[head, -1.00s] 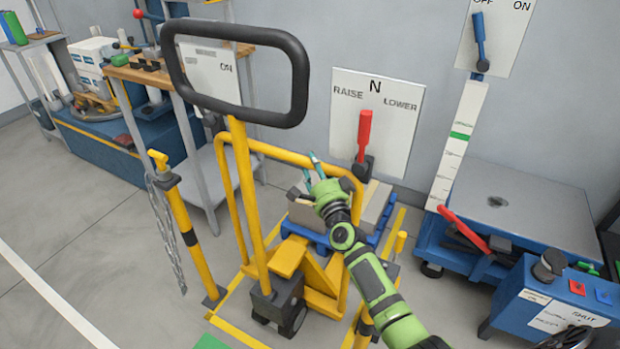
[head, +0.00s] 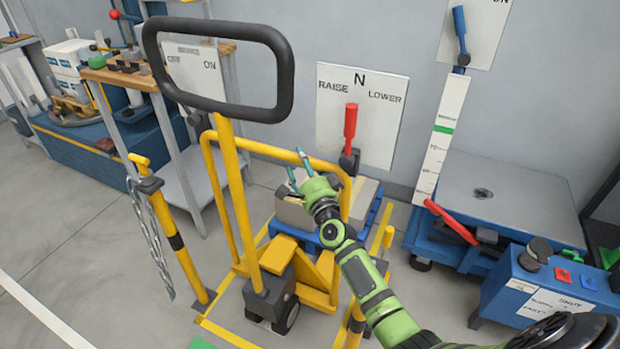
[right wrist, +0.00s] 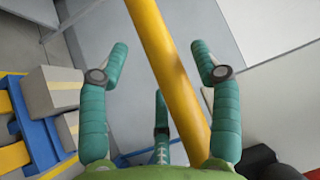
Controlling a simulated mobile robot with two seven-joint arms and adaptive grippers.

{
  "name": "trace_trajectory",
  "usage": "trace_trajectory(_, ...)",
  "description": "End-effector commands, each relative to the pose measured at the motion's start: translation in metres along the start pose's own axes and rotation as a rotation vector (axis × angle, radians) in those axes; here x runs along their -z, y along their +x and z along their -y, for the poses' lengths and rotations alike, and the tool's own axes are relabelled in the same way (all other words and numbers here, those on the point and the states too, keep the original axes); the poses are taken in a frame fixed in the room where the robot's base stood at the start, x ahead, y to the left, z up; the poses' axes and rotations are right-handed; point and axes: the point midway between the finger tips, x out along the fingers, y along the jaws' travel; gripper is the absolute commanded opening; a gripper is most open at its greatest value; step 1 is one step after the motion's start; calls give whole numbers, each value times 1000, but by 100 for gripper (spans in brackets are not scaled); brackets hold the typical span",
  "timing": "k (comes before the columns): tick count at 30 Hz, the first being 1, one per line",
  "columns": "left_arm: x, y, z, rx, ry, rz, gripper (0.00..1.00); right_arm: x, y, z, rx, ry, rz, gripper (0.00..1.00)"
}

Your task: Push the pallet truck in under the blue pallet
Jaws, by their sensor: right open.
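The pallet truck (head: 236,200) is yellow, with a black loop handle (head: 285,75), a yellow tube frame and a black wheel. The blue pallet (head: 376,222) lies behind it against the wall and carries grey boxes (head: 362,195). The truck's body hides how far its forks reach. My right gripper (head: 298,167) is at the right part of the tube frame. In the right wrist view its teal fingers (right wrist: 160,62) are open, with a yellow tube (right wrist: 168,75) passing between them; contact is unclear. The pallet (right wrist: 40,135) is at the left there. My left gripper is out of view.
A yellow post (head: 176,235) with a chain stands left of the truck. A red lever (head: 350,125) is on the wall panel behind. A blue lift table (head: 500,205) and blue control box (head: 530,285) stand at the right.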

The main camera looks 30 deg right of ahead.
Motion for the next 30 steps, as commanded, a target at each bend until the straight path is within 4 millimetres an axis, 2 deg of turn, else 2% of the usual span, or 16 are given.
trace_trajectory(9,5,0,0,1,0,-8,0,0,-63,-1,-3,2,0,64)
trace_trajectory(15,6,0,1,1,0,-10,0,0,-97,-1,-3,-1,1,64)
trace_trajectory(21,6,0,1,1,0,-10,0,0,-112,0,0,1,0,64)
trace_trajectory(30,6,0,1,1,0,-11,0,0,-113,0,0,1,0,64)
